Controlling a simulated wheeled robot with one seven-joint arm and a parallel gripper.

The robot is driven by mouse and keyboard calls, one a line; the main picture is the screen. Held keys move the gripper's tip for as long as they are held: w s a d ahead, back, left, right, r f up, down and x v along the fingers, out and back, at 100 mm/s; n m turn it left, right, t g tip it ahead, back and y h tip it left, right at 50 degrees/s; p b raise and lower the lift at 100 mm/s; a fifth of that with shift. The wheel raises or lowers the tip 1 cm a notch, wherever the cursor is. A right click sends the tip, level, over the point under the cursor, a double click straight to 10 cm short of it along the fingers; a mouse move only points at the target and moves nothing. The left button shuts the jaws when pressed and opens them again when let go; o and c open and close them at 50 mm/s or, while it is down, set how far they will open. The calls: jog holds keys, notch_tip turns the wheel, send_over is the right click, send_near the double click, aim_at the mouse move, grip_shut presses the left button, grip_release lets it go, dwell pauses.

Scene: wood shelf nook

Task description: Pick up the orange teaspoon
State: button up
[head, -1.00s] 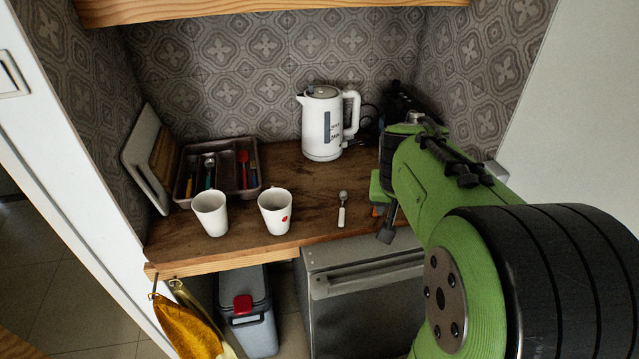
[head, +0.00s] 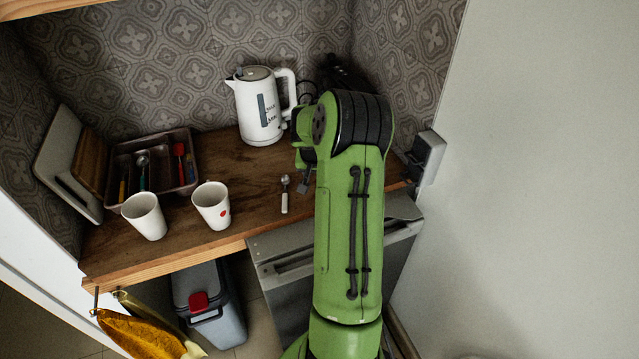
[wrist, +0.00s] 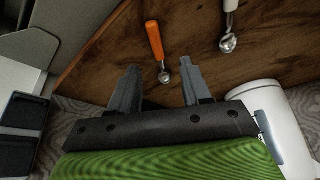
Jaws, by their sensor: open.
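The orange teaspoon, with an orange handle (wrist: 155,42) and a metal bowl, lies on the wooden counter in the wrist view. Its bowl end points toward my gripper (wrist: 159,66). My gripper is open, its two grey fingers apart, with the bowl showing between and just beyond the fingertips. Nothing is held. Whether the fingers are at the spoon's height cannot be told. In the head view my arm hides the orange teaspoon, and only a grey part of my gripper shows at the arm's left side.
A white-handled spoon (head: 285,196) lies close by on the counter (head: 250,170). A white kettle (head: 259,108) stands behind. Two white cups (head: 144,216) (head: 211,206) and a cutlery tray (head: 192,183) are at left. A grey wall bounds the right side.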

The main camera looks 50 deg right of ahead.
jog(key=x, duration=0.6)
jog(key=shift+s+d, duration=0.1)
jog(key=shift+d, duration=0.2)
jog(key=shift+a, duration=0.1)
jog(key=shift+f, duration=0.1)
grip_shut()
